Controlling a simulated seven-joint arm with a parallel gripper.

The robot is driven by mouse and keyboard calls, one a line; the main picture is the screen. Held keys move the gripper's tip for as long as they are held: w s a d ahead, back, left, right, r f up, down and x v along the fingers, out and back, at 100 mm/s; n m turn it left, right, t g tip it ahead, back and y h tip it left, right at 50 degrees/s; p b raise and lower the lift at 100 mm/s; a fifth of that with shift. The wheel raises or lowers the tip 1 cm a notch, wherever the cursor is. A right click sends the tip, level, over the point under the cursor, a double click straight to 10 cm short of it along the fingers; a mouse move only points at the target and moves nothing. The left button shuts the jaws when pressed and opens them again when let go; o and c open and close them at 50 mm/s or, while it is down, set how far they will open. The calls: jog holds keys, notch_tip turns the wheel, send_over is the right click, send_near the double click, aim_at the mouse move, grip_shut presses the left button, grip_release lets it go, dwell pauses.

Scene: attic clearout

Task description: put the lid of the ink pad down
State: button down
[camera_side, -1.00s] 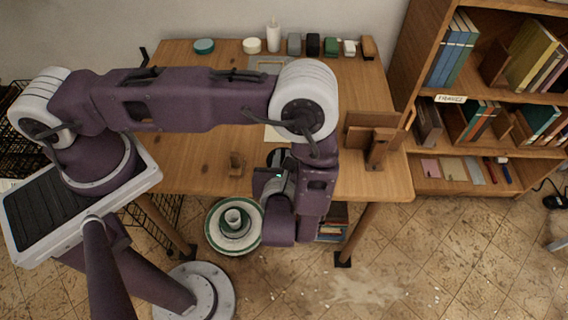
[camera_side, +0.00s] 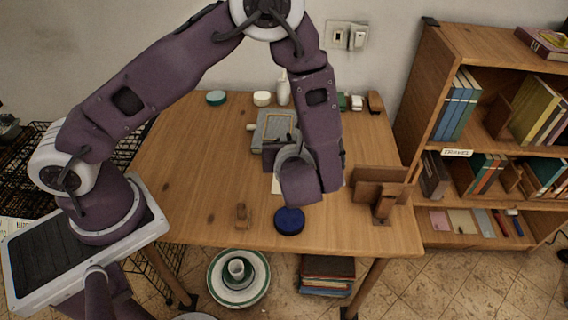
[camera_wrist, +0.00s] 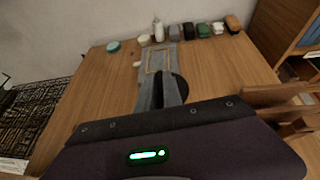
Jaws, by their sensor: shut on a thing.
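A dark blue round ink pad (camera_side: 289,220) lies on the table near its front edge in the side view. My gripper (camera_wrist: 160,88) is shut on the lid (camera_wrist: 183,86), a dark round piece that shows partly behind the fingers in the wrist view. In the side view my gripper (camera_side: 274,156) is beyond the ink pad, farther back over the table. My wrist hides most of the fingers and lid there, so the lid's height and tilt are hard to tell.
A grey board with a wooden frame (camera_side: 274,122) lies behind my gripper. A wooden stand (camera_side: 382,190) is at the right and a small wooden holder (camera_side: 242,215) at the front. Several small items line the back edge. The table's left side is clear (camera_side: 185,165).

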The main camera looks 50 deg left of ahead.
jog(key=shift+y, duration=0.3)
jog(key=a+r, duration=0.2)
jog(key=r, duration=0.1)
jog(key=a+r, duration=0.1)
jog(key=shift+w+a+r, duration=0.4)
jog(key=shift+w+d, duration=0.1)
jog(key=shift+w, duration=0.1)
jog(key=m+t+h, duration=0.1)
send_over(331, 209)
notch_tip(331, 209, down, 12)
notch_tip(331, 209, down, 10)
jog(key=shift+f, duration=0.2)
jog(key=shift+f, duration=0.15)
jog(key=c, duration=1.5)
grip_release()
